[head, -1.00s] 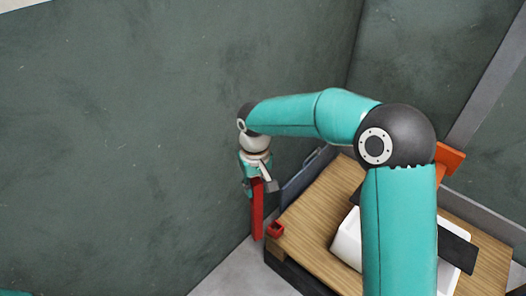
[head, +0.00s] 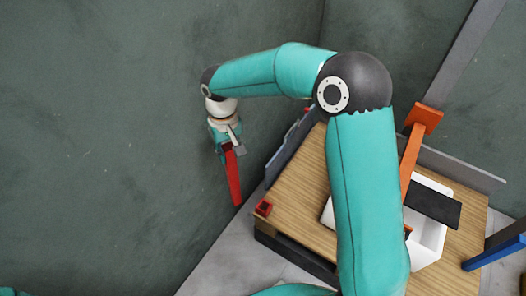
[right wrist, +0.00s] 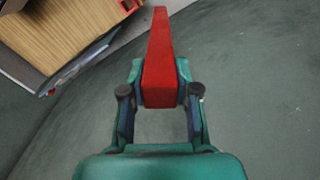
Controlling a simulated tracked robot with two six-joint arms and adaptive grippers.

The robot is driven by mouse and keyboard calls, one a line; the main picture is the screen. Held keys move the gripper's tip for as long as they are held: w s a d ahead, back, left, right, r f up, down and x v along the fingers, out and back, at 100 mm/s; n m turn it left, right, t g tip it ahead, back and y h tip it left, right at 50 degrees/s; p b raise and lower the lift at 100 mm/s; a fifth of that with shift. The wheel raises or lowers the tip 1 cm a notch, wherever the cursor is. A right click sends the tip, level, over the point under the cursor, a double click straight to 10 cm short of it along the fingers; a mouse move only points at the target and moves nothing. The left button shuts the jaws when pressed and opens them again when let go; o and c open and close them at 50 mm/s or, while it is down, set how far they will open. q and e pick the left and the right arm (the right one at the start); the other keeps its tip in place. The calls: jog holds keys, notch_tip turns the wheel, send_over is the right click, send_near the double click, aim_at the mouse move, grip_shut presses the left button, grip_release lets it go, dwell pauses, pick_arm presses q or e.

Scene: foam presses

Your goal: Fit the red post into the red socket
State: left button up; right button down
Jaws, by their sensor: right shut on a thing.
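The long red post (head: 234,178) is held by my right gripper (head: 228,148) near its upper end. It hangs down with a slight tilt, its lower end towards the right, beside the table's left corner. In the right wrist view the post (right wrist: 160,62) is pinched between both fingers of the gripper (right wrist: 161,84) and points away from it. The red socket (head: 263,208) is a small square, open-topped block on the table's left corner. The post's lower end appears to the left of the socket, apart from it. My left gripper is not in view.
The wooden table (head: 300,190) carries a white bin (head: 430,250) with a dark plate (head: 433,208) across it, partly behind my arm. An orange post (head: 411,150) stands beyond. A blue bar (head: 490,252) is at the right. Grey-green walls rise close behind the gripper.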

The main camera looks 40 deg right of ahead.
jog(key=d+f+m, duration=0.3)
jog(key=d+m, duration=0.2)
jog(key=m, duration=0.1)
jog(key=s+d+f+m+b, duration=0.1)
jog(key=d+f+m, duration=0.2)
jog(key=d+m, duration=0.2)
jog(key=shift+d+f+m+b, duration=0.25)
jog(key=shift+d+m+b, duration=0.1)
jog(key=shift+m, duration=0.35)
jog(key=shift+a+f+b, duration=0.1)
jog(key=shift+f+b, duration=2.3)
jog(key=shift+f, duration=0.5)
jog(key=shift+f+b, duration=2.65)
jog(key=shift+f, duration=0.3)
jog(key=c, duration=0.8)
grip_release()
